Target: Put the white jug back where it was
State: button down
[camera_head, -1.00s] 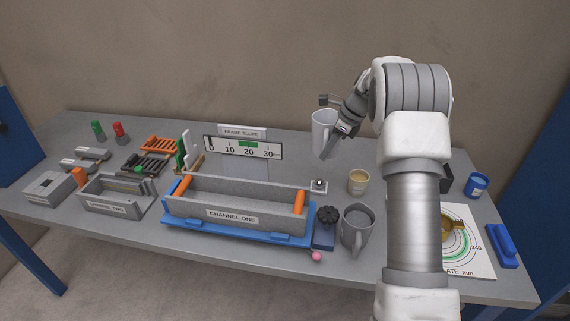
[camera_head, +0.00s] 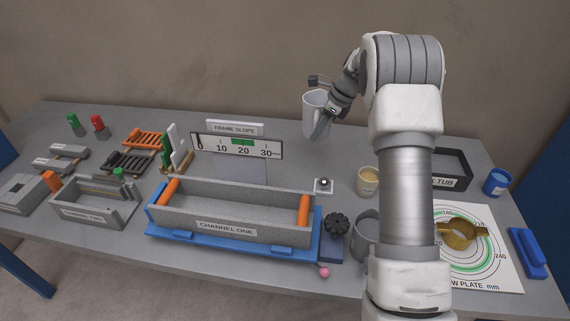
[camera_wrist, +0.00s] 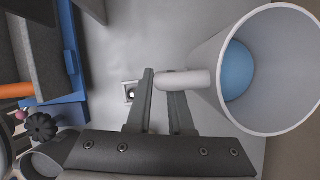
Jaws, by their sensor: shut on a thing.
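The white jug (camera_head: 312,114) is at the back of the bench, right of the slope scale. My gripper (camera_head: 319,127) is at its right side. In the wrist view the jug (camera_wrist: 205,62) stands to the right, with blue at its bottom inside. Its handle (camera_wrist: 185,80) lies between the fingers of my gripper (camera_wrist: 160,85), which is shut on it. The jug looks about upright. I cannot tell whether its base touches the bench.
A grey jug (camera_head: 364,236) stands in front, partly behind my arm. A cream cup (camera_head: 368,182) and the channel one trough (camera_head: 230,213) are near. A small square fitting (camera_head: 323,186) lies on the bench. The flow plate (camera_head: 480,265) is at right.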

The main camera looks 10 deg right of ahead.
jog(key=shift+s+a+f, duration=0.4)
jog(key=shift+a+f, duration=1.25)
jog(key=shift+a, duration=0.05)
jog(key=shift+s+a+f, duration=0.45)
jog(key=shift+a+f, duration=1.25)
jog(key=shift+s+a+f, duration=0.4)
jog(key=shift+a+f, duration=1.25)
jog(key=shift+a, duration=0.05)
jog(key=shift+f, duration=0.15)
jog(key=c, duration=0.8)
grip_release()
